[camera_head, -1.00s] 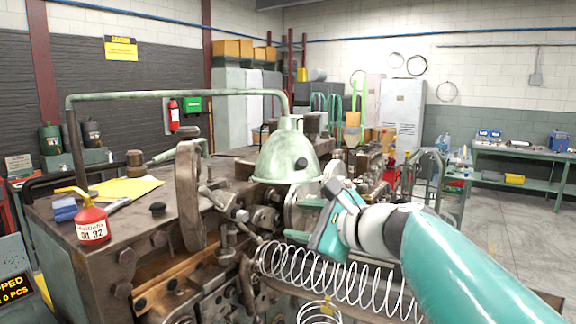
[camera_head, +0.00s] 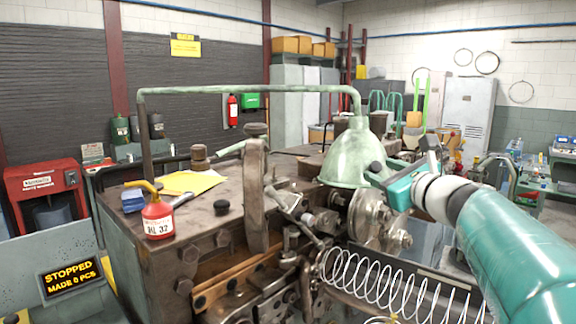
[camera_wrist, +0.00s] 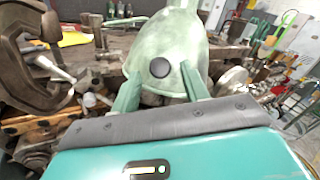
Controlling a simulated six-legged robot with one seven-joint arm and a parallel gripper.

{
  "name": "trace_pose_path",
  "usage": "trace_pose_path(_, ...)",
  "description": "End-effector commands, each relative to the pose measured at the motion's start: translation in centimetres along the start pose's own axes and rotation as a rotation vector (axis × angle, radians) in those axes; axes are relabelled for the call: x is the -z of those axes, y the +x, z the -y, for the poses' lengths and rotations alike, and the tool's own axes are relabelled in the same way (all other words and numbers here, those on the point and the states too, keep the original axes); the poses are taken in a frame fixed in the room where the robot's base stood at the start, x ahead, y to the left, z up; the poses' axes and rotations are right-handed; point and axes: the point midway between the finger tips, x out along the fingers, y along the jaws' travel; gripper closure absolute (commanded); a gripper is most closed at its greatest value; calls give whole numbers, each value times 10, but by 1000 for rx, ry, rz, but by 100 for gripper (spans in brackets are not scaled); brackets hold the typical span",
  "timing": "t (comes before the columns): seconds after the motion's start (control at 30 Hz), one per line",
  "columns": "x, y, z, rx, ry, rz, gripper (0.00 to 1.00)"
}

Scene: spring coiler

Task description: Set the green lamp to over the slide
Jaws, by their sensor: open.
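The green lamp (camera_head: 345,158) is a bell-shaped shade hanging from a bent pipe arm (camera_head: 245,89) over the right part of the spring coiler. A black knob (camera_wrist: 160,68) sits on the shade's side. My gripper (camera_head: 385,174) is at the right of the shade, close to the knob. In the wrist view my gripper (camera_wrist: 162,92) shows two spread fingers, one on each side of the knob and just below it. They are open, and I cannot tell whether they touch the shade. I cannot tell which machine part is the slide.
A red oil can (camera_head: 158,222), yellow paper (camera_head: 191,182) and a blue block (camera_head: 133,200) lie on the machine top. A coiled wire spring (camera_head: 400,287) stretches below my arm. A sign reading STOPPED (camera_head: 71,277) stands at the lower left.

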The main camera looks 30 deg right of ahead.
Motion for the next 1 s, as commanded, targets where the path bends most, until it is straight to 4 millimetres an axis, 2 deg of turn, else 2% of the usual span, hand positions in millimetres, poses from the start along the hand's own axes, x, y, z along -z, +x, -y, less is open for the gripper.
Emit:
trace_pose_path(0.1,1,20,0,-1,1,-1,55)
trace_pose_path(0.2,1,31,0,-2,1,-1,55)
trace_pose_path(0.53,1,37,1,0,0,0,55)
trace_pose_path(0.57,1,37,1,0,0,0,57)
trace_pose_path(0.7,1,38,0,-1,0,-1,84)
trace_pose_path(0.8,1,37,0,-1,1,-1,100)
trace_pose_path(1.0,1,37,0,0,1,-1,100)
